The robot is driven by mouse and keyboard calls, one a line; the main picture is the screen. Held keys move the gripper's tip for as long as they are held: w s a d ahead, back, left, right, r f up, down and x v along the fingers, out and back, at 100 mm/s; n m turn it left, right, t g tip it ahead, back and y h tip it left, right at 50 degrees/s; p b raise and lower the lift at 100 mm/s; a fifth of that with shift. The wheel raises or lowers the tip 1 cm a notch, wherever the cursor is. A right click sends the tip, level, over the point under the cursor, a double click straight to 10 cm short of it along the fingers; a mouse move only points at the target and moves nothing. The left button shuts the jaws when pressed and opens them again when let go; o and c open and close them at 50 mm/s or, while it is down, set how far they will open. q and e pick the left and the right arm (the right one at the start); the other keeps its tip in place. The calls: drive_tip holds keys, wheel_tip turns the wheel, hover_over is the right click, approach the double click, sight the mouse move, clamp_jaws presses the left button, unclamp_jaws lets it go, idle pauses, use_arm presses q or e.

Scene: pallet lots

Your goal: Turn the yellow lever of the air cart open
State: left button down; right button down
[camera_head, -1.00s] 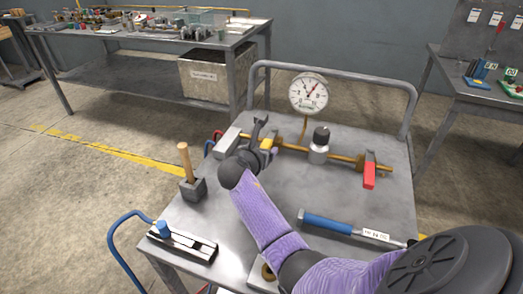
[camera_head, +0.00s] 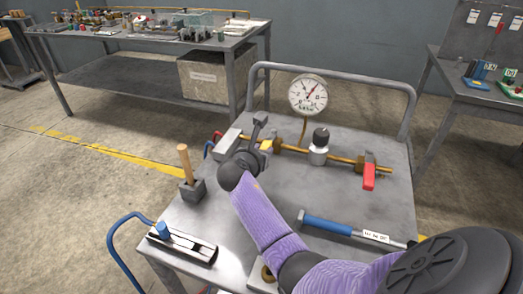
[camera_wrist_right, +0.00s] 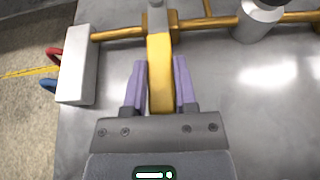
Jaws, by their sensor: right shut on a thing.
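The yellow lever (camera_wrist_right: 160,75) lies between the two purple fingers of my right gripper (camera_wrist_right: 160,88) in the right wrist view, and the gripper is shut on it. In that view the lever points from the brass pipe (camera_wrist_right: 118,33) toward the gripper, square to the pipe. In the head view the right gripper (camera_head: 262,145) is at the left end of the pipe, and only a small part of the yellow lever (camera_head: 266,144) shows beside it. The gauge (camera_head: 308,95) stands behind the pipe. My left gripper is not in view.
A red lever (camera_head: 369,177) hangs at the pipe's right end. A silver regulator with a black knob (camera_head: 320,140) stands mid-pipe. A mallet in a block (camera_head: 190,175), a blue-handled tool (camera_head: 328,224) and a black-and-silver device (camera_head: 183,243) lie on the cart. A grey block (camera_wrist_right: 77,65) ends the pipe.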

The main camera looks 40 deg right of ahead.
idle(0.4)
drive_tip(key=shift+f, duration=0.1)
drive_tip(key=shift+w+a+m+g, duration=0.3)
drive_tip(key=shift+w+m+g, duration=0.15)
drive_tip(key=shift+m+g, duration=0.05)
drive_tip(key=shift+w+a+f+m+g+h+b, duration=0.15)
drive_tip(key=shift+w+f+m+g+h+b, duration=0.1)
drive_tip(key=shift+w+m+g+h+b, duration=0.45)
drive_tip(key=shift+r+g+b, duration=0.1)
drive_tip(key=shift+g+b, duration=0.2)
drive_tip(key=shift+b, duration=0.05)
drive_tip(key=shift+r+m, duration=0.15)
drive_tip(key=shift+m, duration=0.15)
drive_tip(key=shift+c, duration=2)
unclamp_jaws()
